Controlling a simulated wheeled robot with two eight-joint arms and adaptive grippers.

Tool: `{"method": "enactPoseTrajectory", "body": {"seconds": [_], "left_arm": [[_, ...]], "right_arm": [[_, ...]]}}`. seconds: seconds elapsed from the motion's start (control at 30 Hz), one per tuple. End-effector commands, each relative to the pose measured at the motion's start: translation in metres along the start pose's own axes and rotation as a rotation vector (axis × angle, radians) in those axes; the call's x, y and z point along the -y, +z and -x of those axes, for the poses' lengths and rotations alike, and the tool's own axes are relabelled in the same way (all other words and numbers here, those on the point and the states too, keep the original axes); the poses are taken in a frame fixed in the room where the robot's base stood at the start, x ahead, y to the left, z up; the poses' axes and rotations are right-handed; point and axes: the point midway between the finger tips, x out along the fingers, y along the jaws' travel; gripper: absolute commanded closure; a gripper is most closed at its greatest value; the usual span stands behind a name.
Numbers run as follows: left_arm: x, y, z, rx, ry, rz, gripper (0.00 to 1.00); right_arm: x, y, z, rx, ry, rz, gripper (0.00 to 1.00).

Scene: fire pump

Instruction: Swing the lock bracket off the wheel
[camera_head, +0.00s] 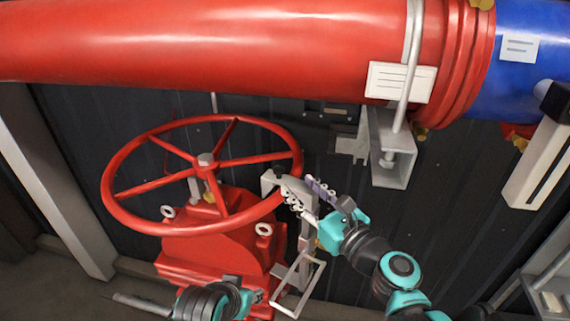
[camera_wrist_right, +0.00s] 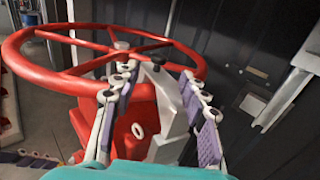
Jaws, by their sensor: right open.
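The red wheel (camera_head: 126,221) stands on the red pump body (camera_head: 215,250); it also fills the upper left of the right wrist view (camera_wrist_right: 30,62). The light grey lock bracket (camera_head: 270,183) meets the wheel's right rim. In the right wrist view the bracket (camera_wrist_right: 170,112) stands between my right gripper's fingers. My right gripper (camera_head: 304,192) is open around the bracket; its fingers (camera_wrist_right: 160,92) stand apart on either side. Contact with the bracket is unclear. My left gripper (camera_head: 250,296) is low in front of the pump body, its fingers too small to read.
A large red pipe (camera_head: 200,45) runs across the top and joins a blue section (camera_head: 530,45). A grey channel support (camera_head: 392,160) hangs below it at the right. A pale post (camera_head: 55,180) stands left of the wheel. The dark ribbed wall is behind.

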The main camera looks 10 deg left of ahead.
Motion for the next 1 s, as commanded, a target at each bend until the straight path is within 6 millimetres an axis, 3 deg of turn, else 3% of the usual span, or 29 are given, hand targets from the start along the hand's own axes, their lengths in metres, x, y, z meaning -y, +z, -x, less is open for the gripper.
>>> {"method": "enactPoseTrajectory", "body": {"seconds": [0.4, 0.83, 0.87, 1.0], "left_arm": [[0.000, -0.004, 0.005, 0.000, 0.000, 0.000, 0.60], [0.000, -0.004, 0.006, 0.000, 0.000, 0.000, 0.60], [0.000, -0.004, 0.006, 0.000, 0.000, 0.000, 0.60], [0.000, -0.004, 0.006, 0.000, 0.000, 0.000, 0.60]], "right_arm": [[0.000, 0.001, -0.060, 0.000, 0.001, 0.002, 0.57], [0.000, -0.001, -0.072, 0.000, 0.000, 0.003, 0.57], [0.000, -0.001, -0.072, 0.000, 0.000, 0.003, 0.62], [0.000, -0.001, -0.071, 0.000, 0.000, 0.003, 0.99]]}}
